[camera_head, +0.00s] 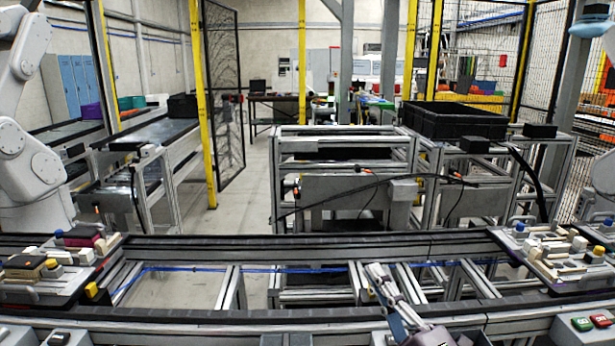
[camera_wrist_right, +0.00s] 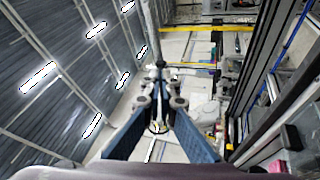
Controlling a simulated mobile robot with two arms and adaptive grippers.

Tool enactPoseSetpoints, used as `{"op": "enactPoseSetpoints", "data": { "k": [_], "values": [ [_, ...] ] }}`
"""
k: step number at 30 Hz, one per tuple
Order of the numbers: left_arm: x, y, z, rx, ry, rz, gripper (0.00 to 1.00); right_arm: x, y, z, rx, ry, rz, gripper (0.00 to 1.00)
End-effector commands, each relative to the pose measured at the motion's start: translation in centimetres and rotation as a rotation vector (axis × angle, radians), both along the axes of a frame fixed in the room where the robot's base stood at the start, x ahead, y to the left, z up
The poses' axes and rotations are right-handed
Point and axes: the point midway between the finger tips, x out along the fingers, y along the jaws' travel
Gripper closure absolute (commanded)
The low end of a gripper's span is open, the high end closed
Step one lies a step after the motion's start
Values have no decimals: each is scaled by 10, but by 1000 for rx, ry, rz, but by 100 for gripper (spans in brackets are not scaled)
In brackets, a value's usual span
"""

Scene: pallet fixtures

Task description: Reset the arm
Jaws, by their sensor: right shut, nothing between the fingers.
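My right gripper (camera_head: 378,276) shows at the bottom centre-right of the head view, over the front frame of the conveyor line. It points away from me and slightly to the left. In the right wrist view its two blue-sided fingers (camera_wrist_right: 160,72) come together at the tips, shut with nothing between them. No held object shows in either view. My left gripper does not show in the head view.
Pallet fixtures with blocks stand on the conveyor at left (camera_head: 57,262) and right (camera_head: 565,250). A long dark rail (camera_head: 290,246) runs behind the gripper. A black crate (camera_head: 455,120) stands farther back. Green and red buttons (camera_head: 591,321) sit at the front right.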

Motion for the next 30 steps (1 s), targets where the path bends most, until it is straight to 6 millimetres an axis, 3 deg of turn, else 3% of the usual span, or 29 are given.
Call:
{"op": "enactPoseSetpoints", "data": {
  "k": [4, 7, 12, 15, 21, 26, 30],
  "values": [
    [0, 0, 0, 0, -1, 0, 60, -2, -55, -79, 301, 352, -177, 100],
    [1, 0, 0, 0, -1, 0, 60, -22, -83, -142, 485, 592, -299, 100],
    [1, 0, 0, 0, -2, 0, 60, -92, -104, -246, 742, 990, -504, 100],
    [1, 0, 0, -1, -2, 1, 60, -140, -104, -288, 846, 1180, -607, 100],
    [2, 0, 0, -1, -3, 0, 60, -224, -94, -336, 969, 1465, -764, 100],
    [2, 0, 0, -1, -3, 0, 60, -286, -83, -354, 1030, 1652, -872, 100],
    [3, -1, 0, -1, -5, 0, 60, -277, -82, -392, 1021, 1666, -885, 100]
  ]
}}
